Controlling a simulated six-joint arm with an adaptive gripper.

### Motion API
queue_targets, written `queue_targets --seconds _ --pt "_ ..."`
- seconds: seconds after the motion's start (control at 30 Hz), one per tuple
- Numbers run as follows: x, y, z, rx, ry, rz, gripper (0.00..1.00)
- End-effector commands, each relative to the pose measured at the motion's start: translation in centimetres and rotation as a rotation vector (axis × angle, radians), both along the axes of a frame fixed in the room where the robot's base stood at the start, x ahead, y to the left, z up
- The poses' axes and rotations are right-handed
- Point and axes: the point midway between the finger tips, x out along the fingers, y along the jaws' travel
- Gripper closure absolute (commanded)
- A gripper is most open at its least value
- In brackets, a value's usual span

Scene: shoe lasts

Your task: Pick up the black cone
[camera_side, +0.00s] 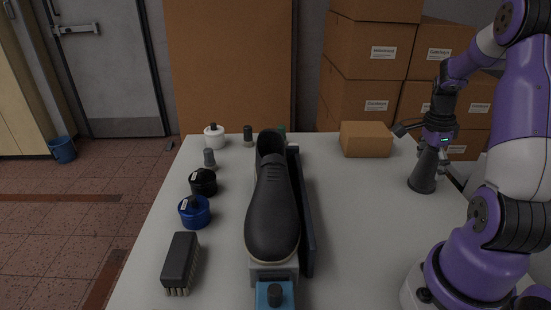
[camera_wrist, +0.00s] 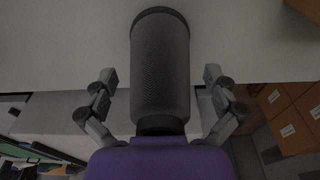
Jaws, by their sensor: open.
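The black cone (camera_side: 424,174) stands upright on the right side of the table in the side view, wide base down. My gripper (camera_side: 428,145) is at the cone's upper part, pointing down, with its fingers spread. In the wrist view, a dark, finely textured tapered body, which looks like the cone (camera_wrist: 160,70), lies between the two fingers of my gripper (camera_wrist: 160,76). A gap shows on each side, so neither finger appears to touch it. The cone's top is partly hidden by the gripper in the side view.
A black shoe (camera_side: 272,210) sits on a stand mid-table. A cardboard box (camera_side: 366,139) is behind and left of the cone. A brush (camera_side: 180,260), a blue jar (camera_side: 194,211), a black jar (camera_side: 203,182) and a white jar (camera_side: 214,137) are at left. The table between shoe and cone is clear.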

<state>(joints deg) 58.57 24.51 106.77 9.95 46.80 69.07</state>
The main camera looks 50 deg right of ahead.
Motion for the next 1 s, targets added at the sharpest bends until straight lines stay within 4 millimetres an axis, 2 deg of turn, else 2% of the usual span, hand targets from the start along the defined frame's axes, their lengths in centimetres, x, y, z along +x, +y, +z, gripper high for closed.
queue_targets --seconds 0.03,0.07,0.1,0.17,0.2,0.67,0.77,0.9,1.0 --pt "0.0 0.0 0.0 0.000 0.000 0.000 0.15" --pt "0.0 0.0 0.0 0.000 0.000 0.000 0.30" --pt "0.0 0.0 0.0 0.000 0.000 0.000 0.50" --pt "0.0 0.0 0.0 0.000 0.000 0.000 0.80" --pt "0.0 0.0 0.0 0.000 0.000 0.000 0.85" --pt "0.0 0.0 0.5 0.002 0.000 0.002 0.85" --pt "0.0 0.0 1.6 -0.001 -0.001 0.001 0.85" --pt "0.1 -0.1 4.1 -0.006 -0.005 0.001 0.85" --pt "1.3 1.8 5.4 -0.004 -0.004 0.009 0.85"
